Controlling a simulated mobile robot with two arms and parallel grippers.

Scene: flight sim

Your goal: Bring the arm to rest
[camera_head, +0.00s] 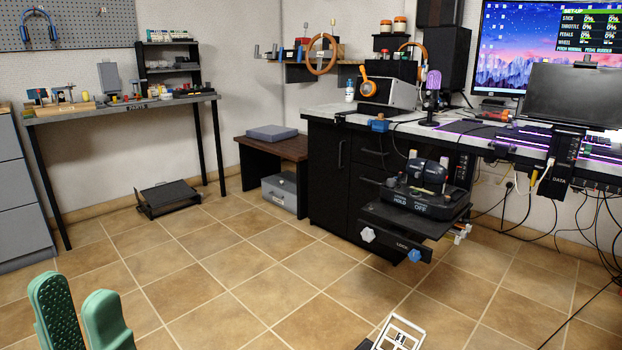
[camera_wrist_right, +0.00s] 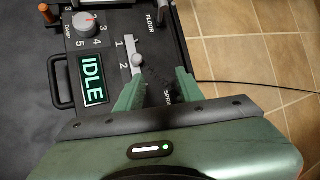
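My left gripper (camera_head: 78,300) shows at the bottom left of the head view, its two green fingers apart and nothing seen between them, over the tiled floor. My right gripper (camera_wrist_right: 157,82) shows in the right wrist view with its green fingers apart. A small lever with a grey round knob (camera_wrist_right: 138,60) stands on a dark control panel (camera_wrist_right: 113,18), just beyond the gap between the fingers. Whether the fingers touch the lever cannot be told. The panel also has a green IDLE display (camera_wrist_right: 92,78) and a grey dial (camera_wrist_right: 86,25).
A desk (camera_head: 335,116) with monitors and loose cables stands at the right. A black control unit (camera_head: 425,202) sits on a low shelf in front of it. A workbench (camera_head: 120,107) stands at the back left.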

